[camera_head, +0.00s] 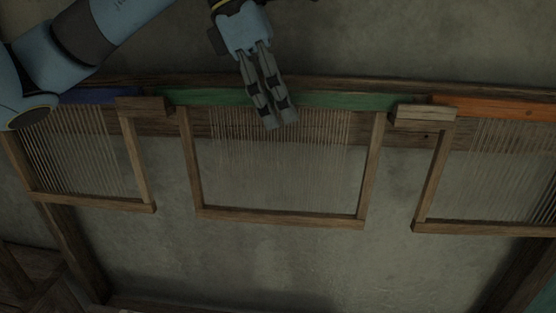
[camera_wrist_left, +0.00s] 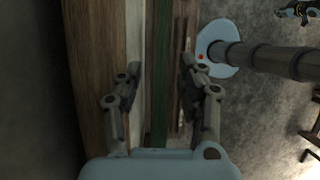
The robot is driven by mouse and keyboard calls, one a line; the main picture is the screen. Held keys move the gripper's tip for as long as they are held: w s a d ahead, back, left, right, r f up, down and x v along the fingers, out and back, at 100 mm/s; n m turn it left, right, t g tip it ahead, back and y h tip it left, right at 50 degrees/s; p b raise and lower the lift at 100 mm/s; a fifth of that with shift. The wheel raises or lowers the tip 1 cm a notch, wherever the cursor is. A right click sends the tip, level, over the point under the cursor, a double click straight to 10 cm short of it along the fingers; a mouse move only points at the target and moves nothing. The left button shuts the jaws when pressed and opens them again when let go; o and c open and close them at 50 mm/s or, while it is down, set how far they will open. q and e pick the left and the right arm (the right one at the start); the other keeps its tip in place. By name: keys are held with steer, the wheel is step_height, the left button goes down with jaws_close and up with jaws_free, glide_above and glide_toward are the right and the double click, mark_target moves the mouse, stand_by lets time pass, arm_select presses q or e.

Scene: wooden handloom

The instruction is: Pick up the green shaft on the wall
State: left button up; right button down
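The green shaft (camera_head: 330,101) is a long green wooden bar across the wall in the head view. A wooden frame with pale vertical threads hangs below it. My left gripper (camera_head: 270,118) comes from above, with its fingers overlapping the middle of the shaft. In the left wrist view my left gripper (camera_wrist_left: 161,92) is open, its fingers apart on either side of the green shaft (camera_wrist_left: 161,75). Contact cannot be told. A small dark shape at the top right of the wrist view looks like my right gripper (camera_wrist_left: 298,11); its fingers are too small to judge.
A blue shaft (camera_head: 90,97) is to the left and an orange shaft (camera_head: 495,107) to the right, each with a threaded frame. Wooden blocks (camera_head: 143,105) and (camera_head: 424,113) stick out beside the green shaft's ends.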

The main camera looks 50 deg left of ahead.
arm_select(q)
jaws_close()
steer(key=shift+r, duration=0.1)
stand_by(0.5)
